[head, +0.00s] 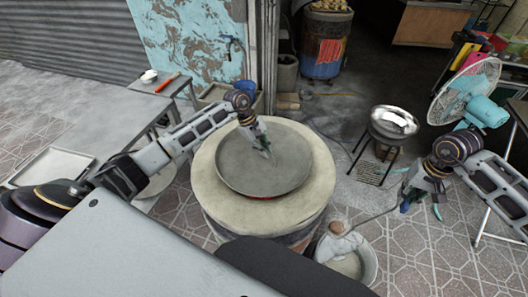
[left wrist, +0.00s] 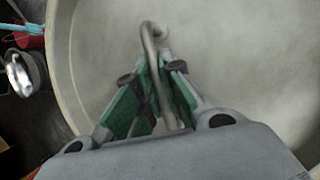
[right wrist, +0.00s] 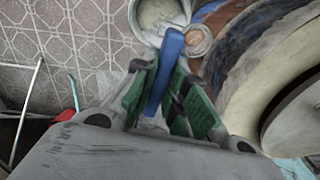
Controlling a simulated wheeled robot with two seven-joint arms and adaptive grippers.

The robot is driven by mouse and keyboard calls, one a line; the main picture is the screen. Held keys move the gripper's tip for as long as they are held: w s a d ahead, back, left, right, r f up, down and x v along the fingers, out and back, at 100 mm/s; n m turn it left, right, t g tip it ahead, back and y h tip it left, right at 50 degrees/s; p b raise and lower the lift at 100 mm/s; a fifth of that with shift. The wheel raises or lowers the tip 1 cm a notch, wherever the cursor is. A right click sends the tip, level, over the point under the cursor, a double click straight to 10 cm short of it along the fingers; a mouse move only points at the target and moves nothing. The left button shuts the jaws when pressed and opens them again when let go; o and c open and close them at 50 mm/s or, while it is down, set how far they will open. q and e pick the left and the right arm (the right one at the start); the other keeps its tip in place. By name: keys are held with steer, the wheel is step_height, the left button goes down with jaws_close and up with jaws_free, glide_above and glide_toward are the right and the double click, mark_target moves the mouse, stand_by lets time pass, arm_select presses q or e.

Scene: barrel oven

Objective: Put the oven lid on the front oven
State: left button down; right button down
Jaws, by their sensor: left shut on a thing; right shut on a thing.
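The oven lid (head: 240,165) is a wide round grey disc with a bent metal handle (left wrist: 150,45). It covers most of the top of the front oven (head: 315,205), a pale-topped barrel. A thin red sliver shows under the lid's front edge; whether the lid fully rests is unclear. My left gripper (head: 265,148) is shut on the lid's handle, seen also in the left wrist view (left wrist: 160,95). My right gripper (head: 408,200) is shut on the blue handle (right wrist: 165,70) of a long thin tool, right of the oven. The tool reaches toward a brownish round thing (head: 337,228) by the bucket.
A pale bucket (head: 368,264) stands close to the oven's front right. A metal bowl (head: 394,121) sits on a black stand behind it. A fan (head: 468,92) is at the right, and a grey table (head: 90,130) at the left. Tiled floor is clear at front right.

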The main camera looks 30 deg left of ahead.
arm_select(q)
steer(key=shift+f, duration=0.7)
arm_select(e)
steer(key=shift+r, duration=0.2)
arm_select(q)
steer(key=shift+f, duration=0.15)
arm_select(e)
steer(key=shift+f, duration=0.2)
arm_select(q)
steer(key=c, duration=1.5)
jaws_free()
steer(key=shift+c, duration=0.2)
arm_select(e)
steer(key=shift+r, duration=0.25)
